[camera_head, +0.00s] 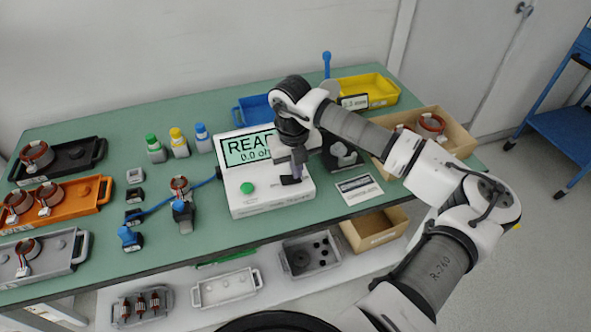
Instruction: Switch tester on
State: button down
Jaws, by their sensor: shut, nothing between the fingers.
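The tester (262,200) is a white box on the green bench. Its screen (245,149) is lit green and shows large text starting "READ", with "0.0 oh" below; my arm covers the right end. A round green button (247,188) sits on the left of its front face. A dark switch (290,180) is at the right of that face, partly hidden. My gripper (296,174) points down, shut and empty, right at the dark switch. I cannot tell whether it touches the switch.
Left of the tester stands a small stator (180,185) with blue clips and cable. Black, orange (90,196) and grey trays hold stators at the far left. Three capped bottles (179,143) stand behind. A yellow bin (370,90) and wooden box (455,141) are at right. The bench front has free room.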

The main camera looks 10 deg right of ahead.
aim_at(283, 179)
jog(key=shift+a+f, duration=0.1)
jog(key=shift+a, duration=0.2)
jog(key=shift+s+a+r, duration=0.1)
jog(key=shift+a+r, duration=0.1)
jog(key=shift+a, duration=0.4)
jog(key=shift+r, duration=0.1)
jog(key=shift+r, duration=0.2)
notch_tip(283, 179, up, 13)
jog(key=a+b, duration=0.1)
jog(key=b, duration=0.1)
jog(key=shift+a+r, duration=0.2)
jog(key=shift+a, duration=0.1)
jog(key=shift+s, duration=0.15)
